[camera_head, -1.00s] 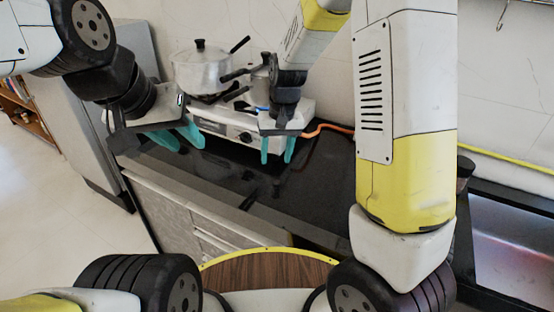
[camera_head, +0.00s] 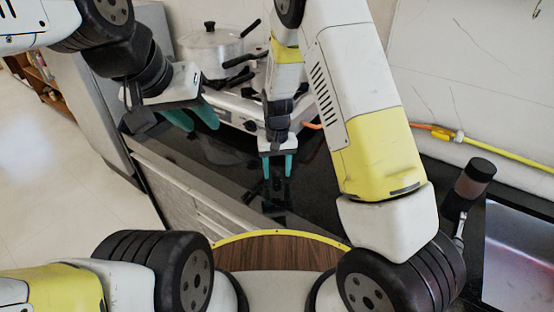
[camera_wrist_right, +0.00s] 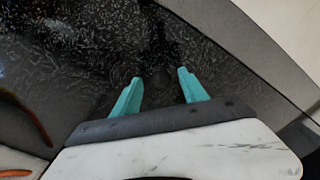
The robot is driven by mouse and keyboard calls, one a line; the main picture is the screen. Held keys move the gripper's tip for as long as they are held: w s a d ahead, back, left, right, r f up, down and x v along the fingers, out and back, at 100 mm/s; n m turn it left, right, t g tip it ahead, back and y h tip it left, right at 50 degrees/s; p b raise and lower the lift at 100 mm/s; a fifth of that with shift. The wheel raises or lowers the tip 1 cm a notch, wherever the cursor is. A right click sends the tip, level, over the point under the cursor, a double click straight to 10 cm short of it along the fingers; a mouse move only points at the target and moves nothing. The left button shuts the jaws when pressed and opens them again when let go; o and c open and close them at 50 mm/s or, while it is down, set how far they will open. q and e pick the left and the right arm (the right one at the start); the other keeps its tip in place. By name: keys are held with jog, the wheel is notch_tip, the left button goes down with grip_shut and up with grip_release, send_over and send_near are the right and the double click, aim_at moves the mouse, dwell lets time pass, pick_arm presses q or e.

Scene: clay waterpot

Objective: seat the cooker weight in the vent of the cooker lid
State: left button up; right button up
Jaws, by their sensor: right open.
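My right gripper (camera_head: 278,176) is open above the dark counter, in front of the stove. In the right wrist view its teal fingers (camera_wrist_right: 158,82) are spread apart. A small dark round shape (camera_wrist_right: 160,78) shows faintly between them against the black counter; it may be the cooker weight, but I cannot tell for sure. My left gripper (camera_head: 194,122) hangs open and empty to the left, in front of the stove. The cooker is mostly hidden behind my right arm; only dark handles (camera_head: 240,78) show at its left. Its lid vent cannot be made out.
A silver lidded pot (camera_head: 205,52) with a black knob stands on the white stove (camera_head: 236,108) at the back. The counter (camera_head: 315,190) is bare right of my right gripper. A dark-topped cylinder (camera_head: 474,178) stands beside the sink (camera_head: 520,250) at right. A yellow-orange hose (camera_head: 480,150) runs along the wall.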

grip_shut()
dwell(0.4)
